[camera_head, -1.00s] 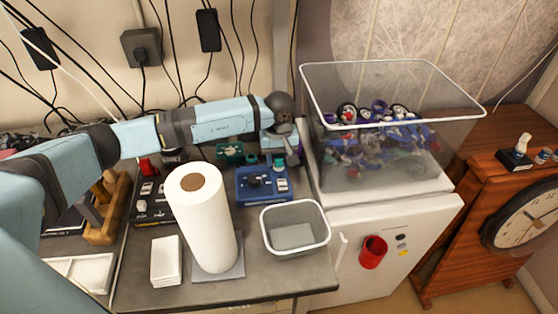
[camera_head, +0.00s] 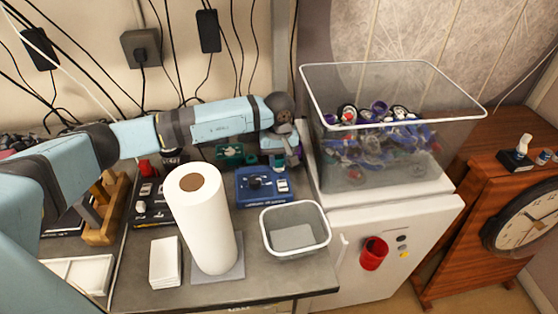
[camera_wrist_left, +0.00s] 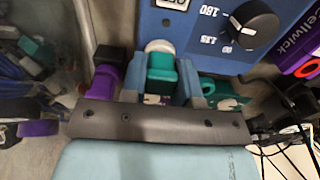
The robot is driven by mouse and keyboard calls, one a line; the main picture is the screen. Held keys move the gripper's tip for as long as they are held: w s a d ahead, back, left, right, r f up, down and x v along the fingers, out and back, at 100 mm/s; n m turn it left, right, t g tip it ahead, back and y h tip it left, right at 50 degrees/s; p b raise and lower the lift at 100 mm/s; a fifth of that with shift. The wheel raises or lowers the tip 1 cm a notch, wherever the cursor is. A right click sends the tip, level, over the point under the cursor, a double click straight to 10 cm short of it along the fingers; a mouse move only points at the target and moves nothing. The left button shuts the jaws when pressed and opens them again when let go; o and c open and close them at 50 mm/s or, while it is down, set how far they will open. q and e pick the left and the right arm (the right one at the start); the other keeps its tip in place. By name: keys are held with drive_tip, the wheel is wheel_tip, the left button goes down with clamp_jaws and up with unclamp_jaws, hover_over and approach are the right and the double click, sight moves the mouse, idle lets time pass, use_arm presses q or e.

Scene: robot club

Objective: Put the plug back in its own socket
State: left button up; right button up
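My left gripper (camera_head: 280,158) is behind the paper towel roll, at the right rear corner of the blue dial unit (camera_head: 262,190). In the left wrist view, its two fingers (camera_wrist_left: 162,82) stand on either side of a teal plug-like piece (camera_wrist_left: 160,72) with a pale round part beyond it. Whether the fingers press on it is not clear. A purple connector (camera_wrist_left: 105,80) is outside the left finger, and another teal piece (camera_wrist_left: 215,90) is outside the right one. The blue unit also shows in the wrist view (camera_wrist_left: 195,40). The socket cannot be made out. My right gripper is not seen.
A paper towel roll (camera_head: 200,225) and a grey bin (camera_head: 295,245) stand in front. A clear crate of toy parts (camera_head: 455,100) is on the white cabinet to the right. Cables hang on the wall behind. A green device (camera_head: 230,152) sits behind the blue unit.

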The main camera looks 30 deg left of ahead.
sight(279, 156)
use_arm(q)
drive_tip(key=c, duration=0.3)
drive_tip(key=o, duration=0.3)
drive_tip(key=c, duration=0.3)
drive_tip(key=shift+r+p, duration=0.45)
drive_tip(key=shift+r, duration=0.75)
drive_tip(key=shift+r+p, duration=0.4)
drive_tip(key=shift+r, duration=1.25)
drive_tip(key=shift+o, duration=0.3)
